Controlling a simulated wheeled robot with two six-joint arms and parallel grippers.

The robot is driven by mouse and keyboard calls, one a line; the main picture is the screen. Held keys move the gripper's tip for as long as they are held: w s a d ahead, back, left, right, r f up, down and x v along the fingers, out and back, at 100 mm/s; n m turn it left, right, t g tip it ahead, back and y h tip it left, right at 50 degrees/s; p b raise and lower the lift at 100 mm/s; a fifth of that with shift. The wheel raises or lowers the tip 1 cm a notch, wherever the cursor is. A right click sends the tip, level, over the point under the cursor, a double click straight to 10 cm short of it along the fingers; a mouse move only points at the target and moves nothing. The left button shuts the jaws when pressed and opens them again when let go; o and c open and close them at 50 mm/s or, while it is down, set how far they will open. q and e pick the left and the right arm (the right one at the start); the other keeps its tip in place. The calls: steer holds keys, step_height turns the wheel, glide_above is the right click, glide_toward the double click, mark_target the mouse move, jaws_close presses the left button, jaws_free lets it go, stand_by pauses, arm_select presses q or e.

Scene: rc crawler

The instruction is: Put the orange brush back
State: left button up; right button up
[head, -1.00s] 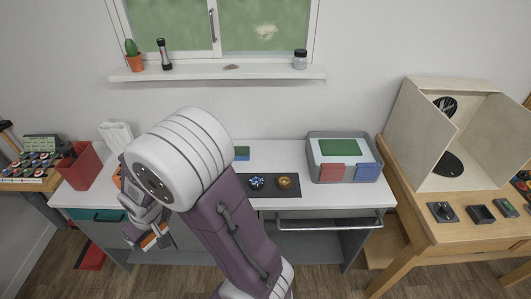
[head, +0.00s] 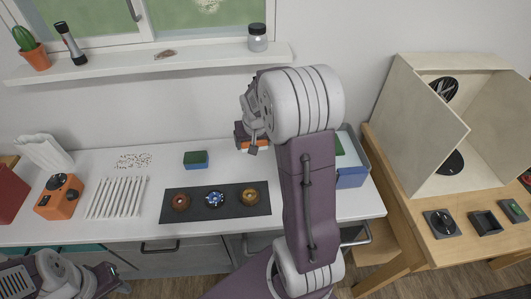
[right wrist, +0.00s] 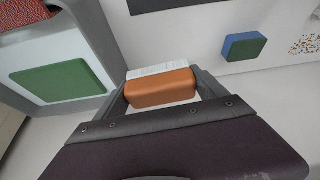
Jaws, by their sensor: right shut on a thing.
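The orange brush (right wrist: 160,88), an orange block with a white bristle side, is between the fingers of my right gripper (right wrist: 163,86) in the right wrist view. The gripper is shut on it. In the head view, the right gripper (head: 249,140) holds the brush above the back of the white bench, left of the grey box. That box is mostly hidden behind my right arm; its blue part (head: 352,177) shows. The right wrist view shows the box's green pad (right wrist: 63,80) and a red part. My left gripper (head: 114,279) is low at the left edge; its opening is unclear.
A blue-green sponge (head: 195,160) lies on the bench. A dark mat (head: 235,212) with several small round parts lies in front. White sticks (head: 117,197), an orange device (head: 60,196) and a speckled patch (head: 132,160) are at left. A wooden booth (head: 425,130) stands right.

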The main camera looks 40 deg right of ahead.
mark_target(263, 144)
steer(key=d, duration=0.1)
steer(key=d+f, duration=0.1)
steer(key=s+d+m, duration=0.1)
steer(key=shift+s+d+f+b, duration=0.1)
steer(key=shift+f+b, duration=0.15)
steer(key=shift+b, duration=0.1)
steer(key=shift+s+r, duration=0.2)
steer(key=shift+s, duration=0.05)
steer(key=shift+a+r, duration=0.1)
steer(key=shift+a, duration=0.3)
steer(key=w+a+f, duration=0.1)
steer(key=w+f, duration=0.1)
steer(key=w, duration=0.1)
steer(key=w+a+f, duration=0.1)
steer(key=w+f, duration=0.1)
steer(key=w, duration=0.2)
steer(key=w+a+f+p, duration=0.1)
steer(key=w+f, duration=0.2)
steer(key=shift+w+a, duration=0.2)
steer(key=shift+w, duration=0.2)
steer(key=shift+w+a, duration=0.15)
step_height(263, 144, down, 4)
steer(key=shift+f, duration=0.15)
steer(key=shift+f+b, duration=0.15)
steer(key=shift+b, duration=0.25)
steer(key=shift+f+b, duration=0.45)
steer(key=shift+r, duration=0.1)
